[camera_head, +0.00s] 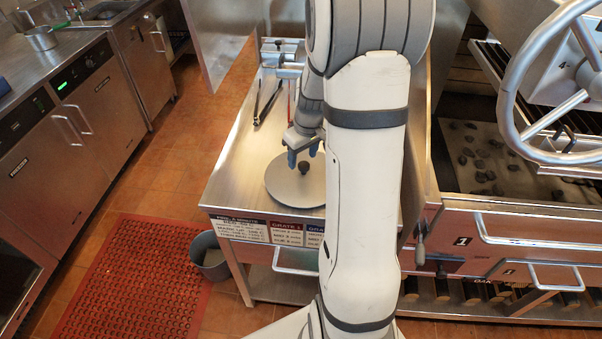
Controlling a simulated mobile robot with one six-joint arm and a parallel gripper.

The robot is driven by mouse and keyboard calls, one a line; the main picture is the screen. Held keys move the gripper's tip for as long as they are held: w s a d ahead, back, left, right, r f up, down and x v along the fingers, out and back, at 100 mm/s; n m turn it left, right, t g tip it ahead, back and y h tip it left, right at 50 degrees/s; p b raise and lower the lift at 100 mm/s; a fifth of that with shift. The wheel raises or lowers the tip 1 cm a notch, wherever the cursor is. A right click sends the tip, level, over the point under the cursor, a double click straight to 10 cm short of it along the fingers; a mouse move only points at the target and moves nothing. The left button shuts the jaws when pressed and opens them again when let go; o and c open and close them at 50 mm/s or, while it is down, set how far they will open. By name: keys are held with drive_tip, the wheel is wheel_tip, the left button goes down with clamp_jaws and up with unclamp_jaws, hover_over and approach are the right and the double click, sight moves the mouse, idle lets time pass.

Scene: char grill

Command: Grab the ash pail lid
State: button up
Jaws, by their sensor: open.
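The ash pail lid (284,187) is a flat grey disc with a small dark round knob (303,167) in its middle. It lies on the steel side table near the front edge. My gripper (303,160) points down at the knob, with its blue-grey fingertips at or just above it. The jaws are open. I cannot tell whether the fingers touch the knob. My white arm hides the right part of the lid.
The steel table (232,185) has tongs (266,103) behind the lid. A grey pail (209,256) stands on the floor at front left, beside a red mat (135,278). The grill with its handwheel (508,90) and coals is at right. Counters line the left.

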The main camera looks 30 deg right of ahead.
sight(304, 164)
drive_tip(key=shift+w+d+f+p, duration=0.15)
drive_tip(key=shift+f+p, duration=0.45)
drive_tip(key=shift+f, duration=1.7)
drive_tip(key=shift+c, duration=0.3)
drive_tip(key=c, duration=1.1)
